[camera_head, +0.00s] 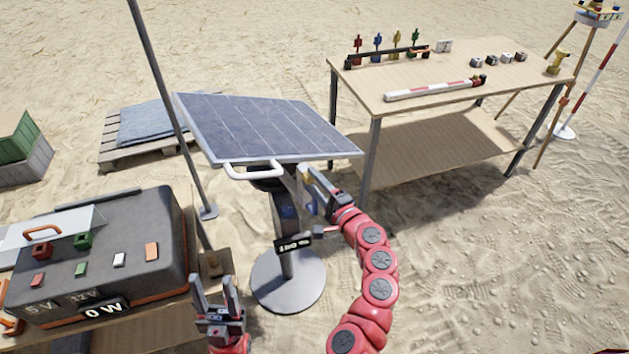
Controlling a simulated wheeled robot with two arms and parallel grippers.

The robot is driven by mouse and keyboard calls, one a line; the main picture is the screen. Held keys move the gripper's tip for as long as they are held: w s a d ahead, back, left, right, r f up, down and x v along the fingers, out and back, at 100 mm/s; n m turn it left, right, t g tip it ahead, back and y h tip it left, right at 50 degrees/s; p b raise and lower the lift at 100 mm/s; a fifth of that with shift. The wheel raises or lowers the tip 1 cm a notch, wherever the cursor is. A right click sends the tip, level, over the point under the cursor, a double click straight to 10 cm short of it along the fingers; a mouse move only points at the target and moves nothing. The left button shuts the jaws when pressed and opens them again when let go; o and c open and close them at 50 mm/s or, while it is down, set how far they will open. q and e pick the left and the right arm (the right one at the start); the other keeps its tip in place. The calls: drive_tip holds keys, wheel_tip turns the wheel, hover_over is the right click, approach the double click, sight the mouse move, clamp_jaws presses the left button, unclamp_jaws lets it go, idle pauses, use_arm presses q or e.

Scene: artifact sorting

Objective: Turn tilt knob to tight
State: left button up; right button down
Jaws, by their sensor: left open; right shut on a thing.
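A solar panel (265,122) sits tilted on a stand (290,268) with a round grey base. A white handle (253,172) runs along the panel's front edge. A small black display (293,244) is on the column. My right gripper (308,178) is at the top of the column, just under the panel's right front part. It is shut on the tilt knob, which its fingers mostly hide; I cannot read the knob's setting. My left gripper (214,282) is open and empty, pointing up, left of the stand's base.
A black power box (150,240) with coloured blocks and a "0 W" display stands on a low table at left. A wooden table (440,75) with small artifacts is at upper right. Open sand lies at lower right.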

drive_tip(key=shift+f, duration=0.15)
drive_tip(key=shift+c, duration=2.2)
unclamp_jaws()
